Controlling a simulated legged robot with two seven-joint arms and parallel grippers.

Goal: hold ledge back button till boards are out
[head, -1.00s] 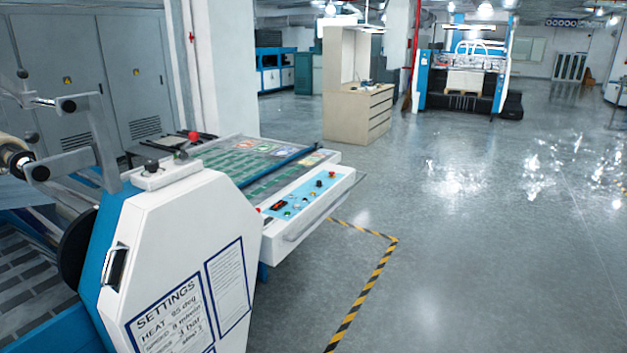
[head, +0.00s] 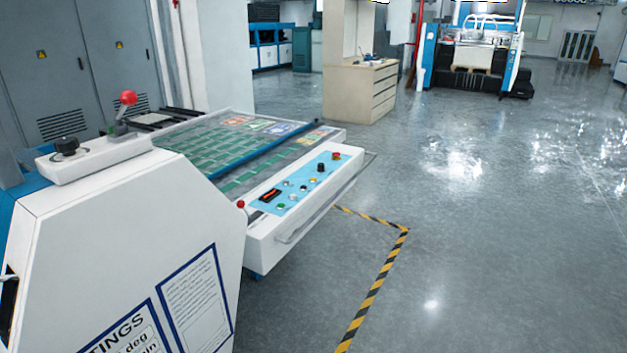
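The control panel (head: 298,189) is a light blue strip on the white front rail of the laminating machine. It carries several small buttons, a black knob (head: 320,168), a red button (head: 336,156) and a dark display with red (head: 269,195). I cannot read which one is the ledge back button. Printed boards (head: 215,150), green with some coloured pictures, lie on the machine's bed behind the panel. A blue bar (head: 265,153) crosses over the bed. Neither of my grippers is in view.
The white machine housing (head: 130,240) with a settings sheet fills the lower left. A red-knobbed lever (head: 127,98) stands on top. Yellow-black floor tape (head: 372,290) marks a corner beside the machine. A beige cabinet (head: 360,85) stands behind; the floor to the right is open.

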